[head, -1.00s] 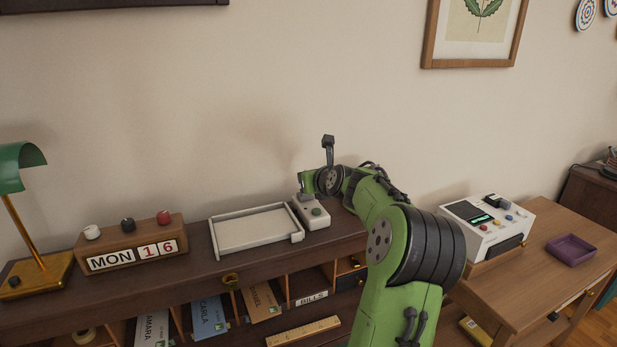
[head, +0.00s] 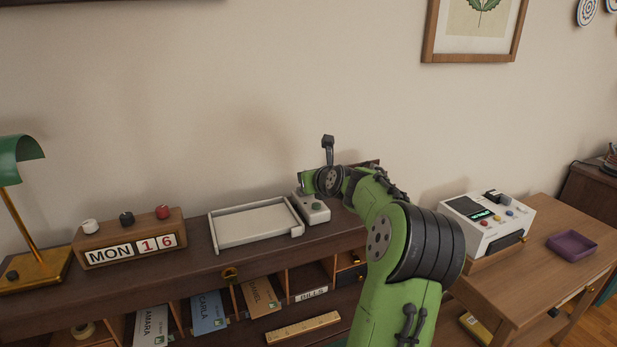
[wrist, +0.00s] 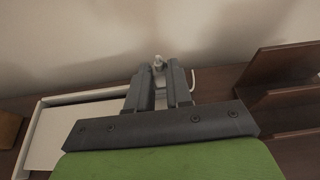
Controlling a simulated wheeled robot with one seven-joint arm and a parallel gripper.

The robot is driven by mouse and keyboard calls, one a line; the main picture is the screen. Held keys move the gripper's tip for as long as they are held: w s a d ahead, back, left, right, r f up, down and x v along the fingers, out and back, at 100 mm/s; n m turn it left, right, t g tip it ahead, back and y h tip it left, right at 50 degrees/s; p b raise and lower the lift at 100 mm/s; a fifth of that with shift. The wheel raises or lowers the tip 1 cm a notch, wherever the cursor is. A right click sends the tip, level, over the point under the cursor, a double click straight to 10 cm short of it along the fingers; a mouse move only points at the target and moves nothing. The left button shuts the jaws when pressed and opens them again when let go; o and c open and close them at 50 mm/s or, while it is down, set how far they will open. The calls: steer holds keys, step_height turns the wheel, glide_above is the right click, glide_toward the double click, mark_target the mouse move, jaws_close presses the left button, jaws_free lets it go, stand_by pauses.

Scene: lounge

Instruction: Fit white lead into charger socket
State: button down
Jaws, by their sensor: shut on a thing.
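My gripper (wrist: 158,68) is shut on a small white piece, the white lead's plug end (wrist: 158,62), which shows between its fingertips in the wrist view. A thin white cord (wrist: 194,82) curves just right of the fingers. The fingers and the socket cannot be made out in the head view.
The white tray (head: 213,235) lies left of the box. A day-and-date block (head: 128,240) and a green lamp (head: 22,160) stand farther left. The wall is close behind. Dark wooden dividers (wrist: 280,65) rise at the right in the wrist view.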

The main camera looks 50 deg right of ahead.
steer(key=shift+f, duration=0.15)
steer(key=c, duration=0.9)
jaws_free()
steer(key=shift+c, duration=0.2)
steer(key=shift+s, duration=0.1)
steer(key=shift+p+v, duration=0.4)
steer(key=shift+v, duration=2.55)
